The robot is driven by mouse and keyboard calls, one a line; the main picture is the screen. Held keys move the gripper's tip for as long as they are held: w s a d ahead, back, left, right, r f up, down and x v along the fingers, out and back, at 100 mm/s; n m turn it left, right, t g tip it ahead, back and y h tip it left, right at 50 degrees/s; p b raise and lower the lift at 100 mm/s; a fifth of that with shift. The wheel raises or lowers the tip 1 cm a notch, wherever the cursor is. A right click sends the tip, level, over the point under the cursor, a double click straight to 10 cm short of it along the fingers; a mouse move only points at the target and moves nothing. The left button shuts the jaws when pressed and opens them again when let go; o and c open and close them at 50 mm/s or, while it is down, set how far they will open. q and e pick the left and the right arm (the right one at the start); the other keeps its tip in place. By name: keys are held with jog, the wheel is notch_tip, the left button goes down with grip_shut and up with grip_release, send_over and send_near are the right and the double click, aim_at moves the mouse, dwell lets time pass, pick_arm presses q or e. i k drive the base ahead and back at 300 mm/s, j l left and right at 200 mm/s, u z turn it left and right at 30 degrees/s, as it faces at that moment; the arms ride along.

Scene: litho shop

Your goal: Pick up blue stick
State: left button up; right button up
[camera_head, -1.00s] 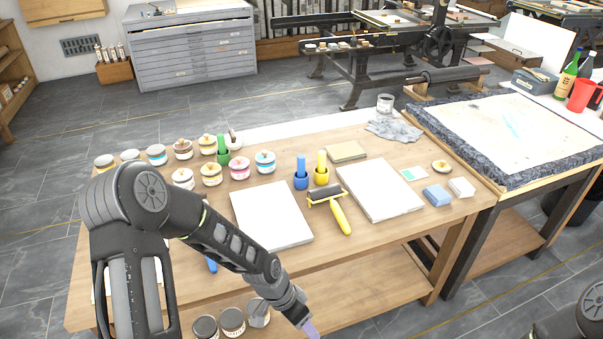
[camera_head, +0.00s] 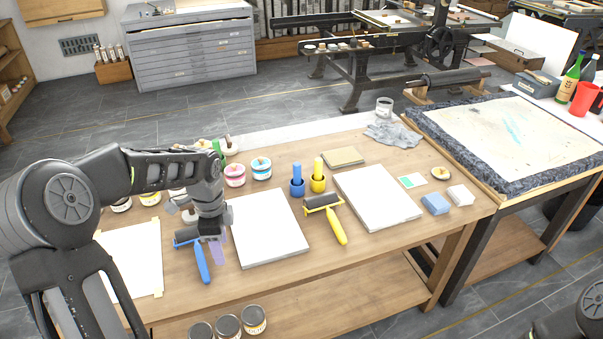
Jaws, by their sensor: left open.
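The blue stick (camera_head: 297,171) stands upright in a small blue cup (camera_head: 297,189) at the middle of the wooden table. A yellow stick (camera_head: 318,167) in a yellow cup (camera_head: 318,185) stands just to its right. My left gripper (camera_head: 217,254) points down above the left part of the table, left of and nearer than the blue stick, apart from it. Its pale purple fingertips show beside a blue-handled roller (camera_head: 203,264); the jaws are open and seem empty. My right gripper is not in view.
A white slab (camera_head: 262,230) lies between my left gripper and the blue cup. A yellow roller (camera_head: 337,226), a second slab (camera_head: 376,195) and paint jars (camera_head: 235,176) lie around. My left arm hides several jars at the left.

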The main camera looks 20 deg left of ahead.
aim_at(296, 166)
jog(key=i+l, duration=0.1)
jog(key=i, duration=0.6)
jog(key=i+l, duration=0.1)
jog(key=i, duration=0.55)
